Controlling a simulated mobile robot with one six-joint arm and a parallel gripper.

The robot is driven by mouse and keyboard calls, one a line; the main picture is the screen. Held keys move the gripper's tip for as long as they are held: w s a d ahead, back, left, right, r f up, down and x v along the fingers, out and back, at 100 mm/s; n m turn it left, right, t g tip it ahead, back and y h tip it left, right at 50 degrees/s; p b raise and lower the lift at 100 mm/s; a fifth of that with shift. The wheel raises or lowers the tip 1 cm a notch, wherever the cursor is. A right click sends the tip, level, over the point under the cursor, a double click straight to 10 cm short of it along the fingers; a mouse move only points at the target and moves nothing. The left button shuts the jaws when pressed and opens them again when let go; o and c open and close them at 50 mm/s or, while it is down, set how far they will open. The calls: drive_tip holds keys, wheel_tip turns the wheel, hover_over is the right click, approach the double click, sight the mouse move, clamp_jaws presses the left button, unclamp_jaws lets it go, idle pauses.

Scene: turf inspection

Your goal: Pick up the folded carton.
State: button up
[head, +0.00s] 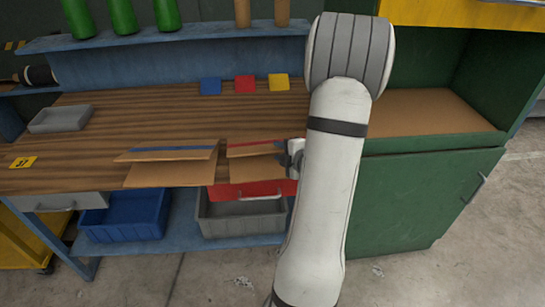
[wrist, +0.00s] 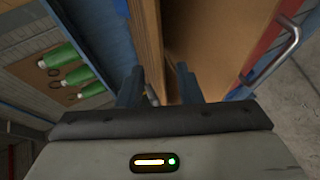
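Two brown folded cartons lie at the front edge of the wooden bench in the head view. The left carton (head: 170,174) has a blue stripe, and the right carton (head: 257,167) a red stripe. My gripper (head: 291,160) is at the right end of the red-striped carton, partly hidden by my arm. In the wrist view, my gripper (wrist: 158,75) has its two fingers apart. Brown carton board (wrist: 148,40) shows between and beyond them, and a wide brown panel (wrist: 215,40) lies to the right. I see no finger clearly pressed on the board.
A grey tray (head: 60,119) and coloured squares (head: 245,83) lie on top. A green cabinet (head: 415,195) stands right. The bench middle is clear.

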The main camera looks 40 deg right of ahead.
sight(272, 148)
drive_tip(key=x, duration=0.4)
drive_tip(key=shift+w+f, duration=0.2)
drive_tip(key=shift+w, duration=0.15)
clamp_jaws()
drive_tip(key=shift+a, duration=0.1)
idle(1.0)
